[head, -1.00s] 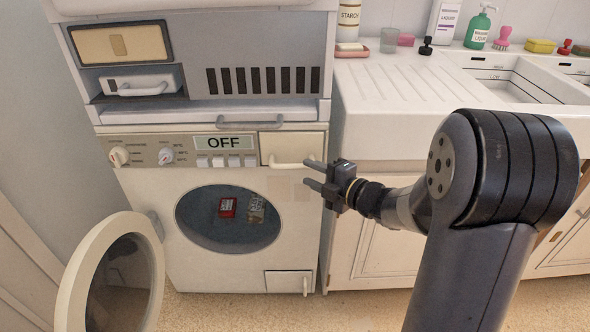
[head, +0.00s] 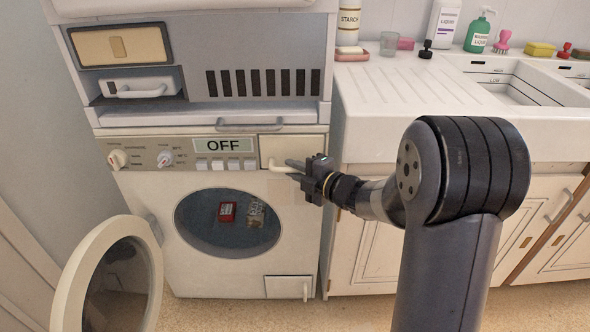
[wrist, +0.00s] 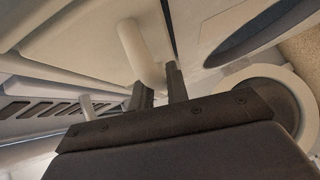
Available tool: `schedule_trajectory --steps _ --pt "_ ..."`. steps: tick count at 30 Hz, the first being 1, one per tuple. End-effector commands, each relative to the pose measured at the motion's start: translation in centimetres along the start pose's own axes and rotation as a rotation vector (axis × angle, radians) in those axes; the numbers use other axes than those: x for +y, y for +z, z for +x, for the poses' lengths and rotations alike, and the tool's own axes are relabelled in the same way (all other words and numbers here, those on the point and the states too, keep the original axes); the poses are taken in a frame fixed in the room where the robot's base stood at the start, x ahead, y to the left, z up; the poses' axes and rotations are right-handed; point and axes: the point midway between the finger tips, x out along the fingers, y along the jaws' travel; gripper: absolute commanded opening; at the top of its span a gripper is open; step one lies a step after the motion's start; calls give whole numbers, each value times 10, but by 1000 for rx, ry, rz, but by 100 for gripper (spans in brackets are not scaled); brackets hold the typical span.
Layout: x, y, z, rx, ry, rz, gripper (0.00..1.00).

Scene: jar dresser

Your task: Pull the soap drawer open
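The soap drawer (head: 296,147) is the cream front at the top right of the washing machine, right of the OFF display. It looks flush with the panel. Its pale bar handle (head: 273,166) runs along the lower edge, its right part hidden by my fingers. My gripper (head: 289,168) is at the handle, coming from the right, its fingers close together. In the wrist view, the handle (wrist: 139,48) runs down into the narrow gap between my two fingers (wrist: 161,90), which look shut on it. The drawer front (wrist: 75,38) fills the upper left there.
The round washer door (head: 112,275) stands open at lower left. A red box (head: 227,211) shows in the drum. A small flap (head: 289,287) is at lower right. The sink counter (head: 390,125) juts out at right, above cupboards. Floor in front is clear.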

Motion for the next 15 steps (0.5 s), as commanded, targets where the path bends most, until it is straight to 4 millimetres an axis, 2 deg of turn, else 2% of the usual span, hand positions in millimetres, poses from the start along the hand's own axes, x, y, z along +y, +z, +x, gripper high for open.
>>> schedule_trajectory --steps 6,15 --pt "0 0 0 0 0 0 0" --pt "0 0 0 0 0 0 0"
